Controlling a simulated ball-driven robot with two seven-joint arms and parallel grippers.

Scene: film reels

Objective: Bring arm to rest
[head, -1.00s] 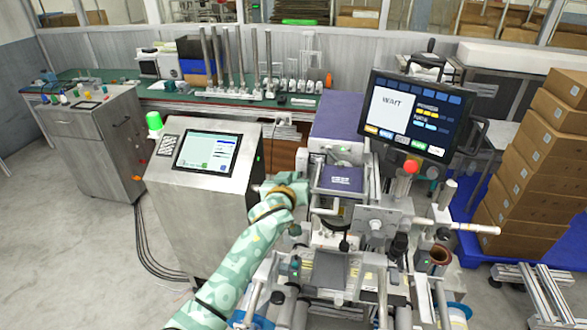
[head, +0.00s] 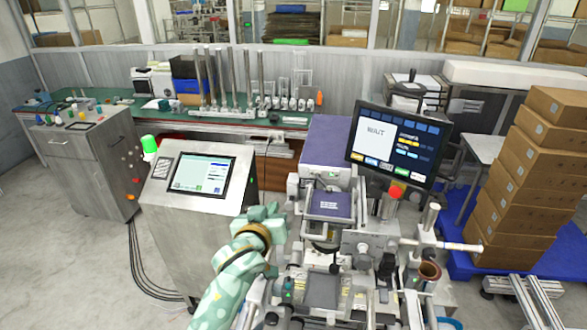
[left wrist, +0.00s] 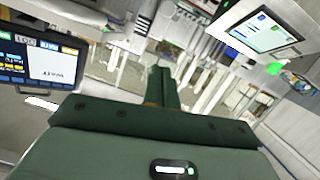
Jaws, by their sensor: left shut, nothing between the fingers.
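My left arm, in a pale green patterned sleeve, comes up from the bottom of the head view. My left gripper (head: 262,213) is in front of the steel control cabinet (head: 188,222), just left of the machine (head: 325,205). In the left wrist view, its dark green fingers (left wrist: 160,85) are together, with nothing seen between them. My right gripper is not in view.
A large monitor (head: 398,143) reading "WAIT" stands over the machine's right side. The cabinet carries a tilted screen (head: 199,174) and a green lamp (head: 149,145). Cardboard boxes (head: 520,175) stand on a blue pallet at right. Grey floor (head: 75,270) is open at left.

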